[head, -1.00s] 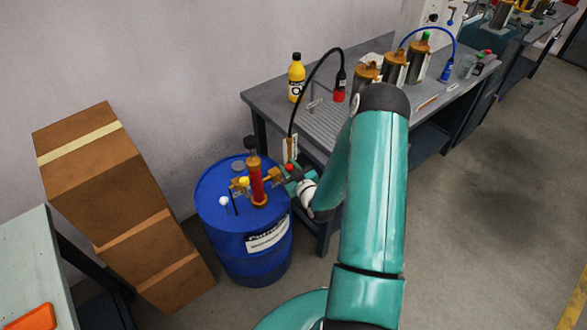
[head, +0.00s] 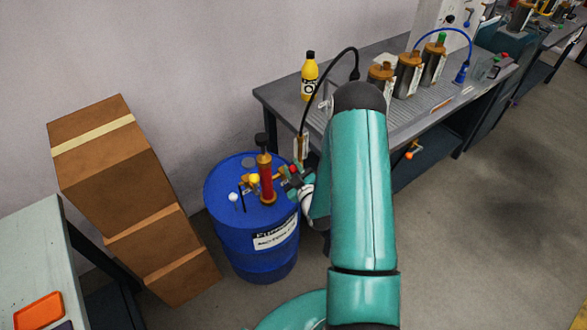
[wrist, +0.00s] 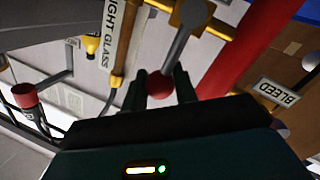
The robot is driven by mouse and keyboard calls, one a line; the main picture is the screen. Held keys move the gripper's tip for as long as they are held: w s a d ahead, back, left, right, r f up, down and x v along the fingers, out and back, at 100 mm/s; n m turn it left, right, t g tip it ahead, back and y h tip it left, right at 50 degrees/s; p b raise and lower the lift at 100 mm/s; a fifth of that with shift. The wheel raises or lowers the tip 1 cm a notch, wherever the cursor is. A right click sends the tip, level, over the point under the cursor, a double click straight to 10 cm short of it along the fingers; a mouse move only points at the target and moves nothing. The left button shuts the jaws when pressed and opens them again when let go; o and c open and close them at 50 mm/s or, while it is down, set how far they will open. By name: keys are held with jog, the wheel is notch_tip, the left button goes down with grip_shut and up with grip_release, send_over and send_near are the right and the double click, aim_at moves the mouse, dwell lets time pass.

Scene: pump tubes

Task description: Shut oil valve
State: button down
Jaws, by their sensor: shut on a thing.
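A blue oil drum (head: 262,240) stands beside the bench in the head view. On its lid is an upright red tube (head: 266,181) with brass fittings. A red ball knob (head: 293,168) sits right of the tube, at the tips of my gripper (head: 294,175). In the wrist view the red ball knob (wrist: 160,85) is between the two dark fingers of my gripper (wrist: 159,88), which is shut on it. Its grey lever (wrist: 180,45) runs up to a brass fitting (wrist: 190,14). Which oil line it belongs to is not readable.
A yellow knob (head: 254,178) and a white knob (head: 233,197) stand left of the tube. A sight glass (wrist: 128,35) and a BLEED label (wrist: 277,92) flank the fingers. Brown boxes (head: 130,180) stand left; a grey bench (head: 285,95) is behind right.

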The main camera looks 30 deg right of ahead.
jog(key=shift+f, duration=0.1)
jog(key=c, duration=1.1)
grip_release()
jog(key=shift+s, duration=0.1)
jog(key=s, duration=0.9)
jog(key=s+a, duration=0.1)
jog(key=s, duration=0.3)
jog(key=shift+s+a+r, duration=0.1)
jog(key=shift+s+r, duration=0.2)
